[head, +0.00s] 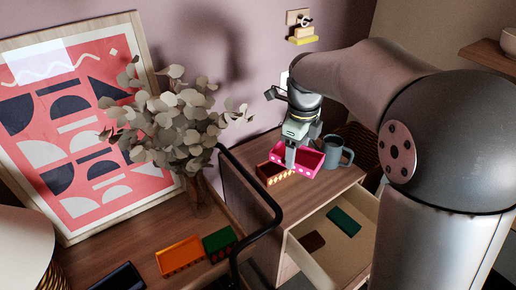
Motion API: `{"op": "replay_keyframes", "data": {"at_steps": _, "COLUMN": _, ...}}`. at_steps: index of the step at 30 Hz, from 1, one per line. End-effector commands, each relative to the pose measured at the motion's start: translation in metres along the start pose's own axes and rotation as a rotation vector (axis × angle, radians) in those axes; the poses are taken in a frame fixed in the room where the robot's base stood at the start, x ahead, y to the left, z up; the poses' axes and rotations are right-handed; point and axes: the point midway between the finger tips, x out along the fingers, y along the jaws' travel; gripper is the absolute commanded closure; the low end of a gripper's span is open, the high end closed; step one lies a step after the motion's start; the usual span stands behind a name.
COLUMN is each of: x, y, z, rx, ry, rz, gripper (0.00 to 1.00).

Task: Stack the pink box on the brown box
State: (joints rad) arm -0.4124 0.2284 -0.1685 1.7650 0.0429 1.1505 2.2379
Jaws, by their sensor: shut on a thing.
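The pink box (308,171) is an open box with pale marks on its side. My gripper (290,157) points down and is shut on its left part, with the fingers partly hiding it. The brown box (269,174) is an open box with light marks along its front, on the wooden cabinet top. The pink box is just right of the brown box and overlaps its right end in the head view. I cannot tell whether the two touch or how high the pink box is.
A grey mug (336,151) stands close right of the pink box. Below, an open drawer (352,259) holds a teal box (344,222) and a dark brown piece (312,241). A black rail (262,232), a leafy plant (185,125), and orange (180,256) and green (220,243) boxes are left.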

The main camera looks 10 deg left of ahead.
Motion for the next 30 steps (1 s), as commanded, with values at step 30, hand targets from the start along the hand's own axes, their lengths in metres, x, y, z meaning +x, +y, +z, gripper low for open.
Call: {"op": "replay_keyframes", "data": {"at_steps": 30, "x": 0.112, "y": -0.092, "z": 0.101, "rx": -0.001, "ry": 0.003, "rz": 0.002, "gripper": 0.59}}
